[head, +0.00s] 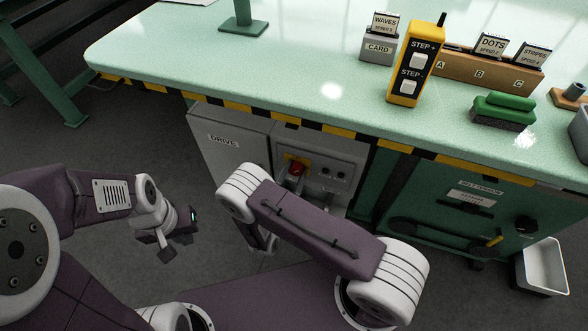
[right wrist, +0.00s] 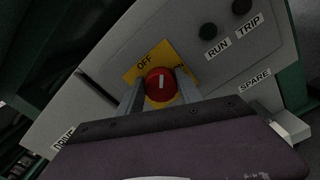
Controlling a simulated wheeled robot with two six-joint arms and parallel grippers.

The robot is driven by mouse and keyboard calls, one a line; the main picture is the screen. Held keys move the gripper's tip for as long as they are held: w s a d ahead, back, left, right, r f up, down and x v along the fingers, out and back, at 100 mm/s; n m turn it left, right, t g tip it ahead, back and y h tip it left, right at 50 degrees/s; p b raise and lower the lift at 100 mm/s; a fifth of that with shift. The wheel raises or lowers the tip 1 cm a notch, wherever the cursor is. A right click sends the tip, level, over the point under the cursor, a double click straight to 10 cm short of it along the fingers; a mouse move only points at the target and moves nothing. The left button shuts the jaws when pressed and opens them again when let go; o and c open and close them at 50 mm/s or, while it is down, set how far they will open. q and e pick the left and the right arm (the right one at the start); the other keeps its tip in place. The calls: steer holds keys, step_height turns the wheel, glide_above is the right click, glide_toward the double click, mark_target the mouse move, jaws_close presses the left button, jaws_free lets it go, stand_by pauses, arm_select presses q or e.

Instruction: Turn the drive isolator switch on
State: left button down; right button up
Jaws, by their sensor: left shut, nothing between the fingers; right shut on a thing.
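The drive isolator switch is a red round knob (right wrist: 161,85) on a yellow plate (right wrist: 138,73) marked OFF and ON, on the front of the grey drive cabinet (head: 228,148). The knob also shows in the head view (head: 297,169), just above my right arm. My right gripper (right wrist: 159,92) is shut on the knob, one finger on each side. The white mark on the knob runs roughly up the right wrist picture; I cannot tell whether it lines up with OFF or ON. My left gripper (head: 167,251) is shut and empty, low at the left, away from the cabinet.
RUN and TRIP lamps (right wrist: 225,19) sit beside the switch. The pale green bench top (head: 290,80) overhangs the cabinet with a striped edge. On it are a yellow step pendant (head: 408,95) and a card rack (head: 460,75). A white bin (head: 541,270) stands at the right.

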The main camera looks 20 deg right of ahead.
steer(key=m+p, duration=0.2)
steer(key=m, duration=0.3)
steer(key=shift+s+d, duration=0.1)
steer(key=shift+f+m+p, duration=0.15)
steer(key=shift+m+p, duration=0.25)
steer(key=shift+m, duration=0.75)
steer(key=shift+f+m+p, duration=0.1)
steer(key=shift+m+p, duration=0.3)
steer(key=shift+m, duration=0.75)
steer(key=o, duration=1.4)
steer(key=shift+c, duration=0.2)
steer(key=p+v, duration=0.2)
steer(key=v, duration=0.7)
steer(key=shift+p, duration=0.3)
